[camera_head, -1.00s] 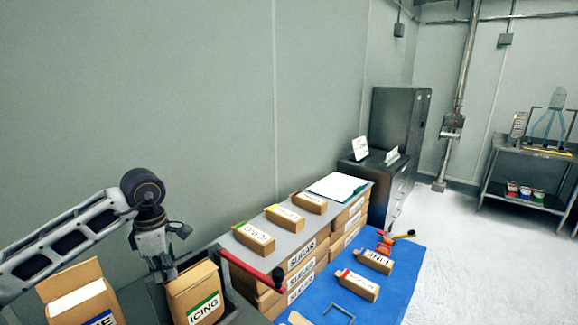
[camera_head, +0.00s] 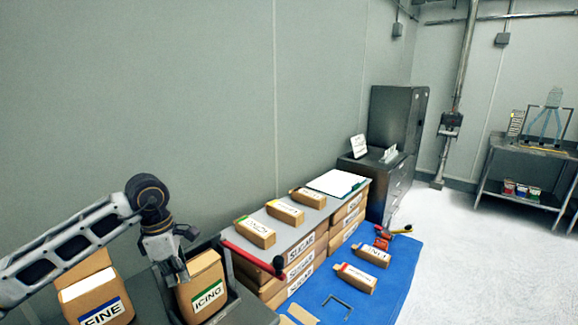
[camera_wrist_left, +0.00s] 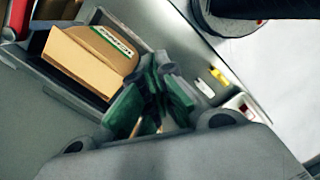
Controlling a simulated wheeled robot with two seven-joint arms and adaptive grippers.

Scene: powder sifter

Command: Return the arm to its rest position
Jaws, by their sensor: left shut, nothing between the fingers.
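My left arm comes in from the left in the head view, and my left gripper (camera_head: 172,278) points down just left of the box marked ICING (camera_head: 207,292). The gripper is shut and empty; its fingertips are close to the box, and I cannot tell whether they touch it. In the left wrist view the shut fingers (camera_wrist_left: 155,120) show at the centre, with an open-topped cardboard box with a green label (camera_wrist_left: 97,57) beyond them. My right gripper is not in view.
An open box marked FINE (camera_head: 97,298) stands left of the gripper. A red handle (camera_head: 245,257) crosses right of the ICING box. Small cartons (camera_head: 284,212) lie on a grey surface over stacked sugar boxes (camera_head: 300,266). A blue mat (camera_head: 398,283) with more cartons lies right.

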